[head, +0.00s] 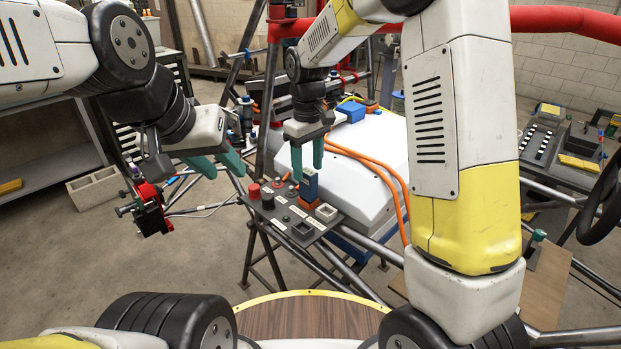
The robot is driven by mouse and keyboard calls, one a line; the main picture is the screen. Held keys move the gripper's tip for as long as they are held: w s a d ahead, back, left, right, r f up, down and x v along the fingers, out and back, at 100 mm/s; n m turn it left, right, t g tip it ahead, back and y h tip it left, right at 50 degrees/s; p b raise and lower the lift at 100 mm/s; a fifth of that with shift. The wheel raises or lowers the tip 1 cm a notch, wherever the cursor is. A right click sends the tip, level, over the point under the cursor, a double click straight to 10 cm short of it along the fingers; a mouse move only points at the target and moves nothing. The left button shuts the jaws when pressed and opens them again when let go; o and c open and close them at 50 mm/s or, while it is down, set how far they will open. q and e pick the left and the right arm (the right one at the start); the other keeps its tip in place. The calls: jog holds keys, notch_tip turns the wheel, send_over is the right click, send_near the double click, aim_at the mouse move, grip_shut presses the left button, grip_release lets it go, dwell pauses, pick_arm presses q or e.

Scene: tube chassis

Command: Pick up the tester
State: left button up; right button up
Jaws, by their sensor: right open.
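A small blue upright block (309,187), which looks like the tester, stands in an orange holder (308,202) on a grey control panel (267,213). My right gripper (307,172) points down over the block with its teal fingers spread. The fingertips are at the height of the block's top, one on its left and one by its upper right. I cannot tell whether they touch it. My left gripper (228,173) is to the left of the panel, its teal fingers apart with nothing between them.
A red and black device (152,208) is beneath my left wrist. Metal tubes surround the panel. A steering wheel (600,200) is at the right.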

aim_at(308, 185)
jog(key=f, duration=0.4)
jog(key=shift+s+f, duration=0.35)
jog(key=shift+s, duration=0.05)
jog(key=shift+f, duration=0.6)
grip_shut()
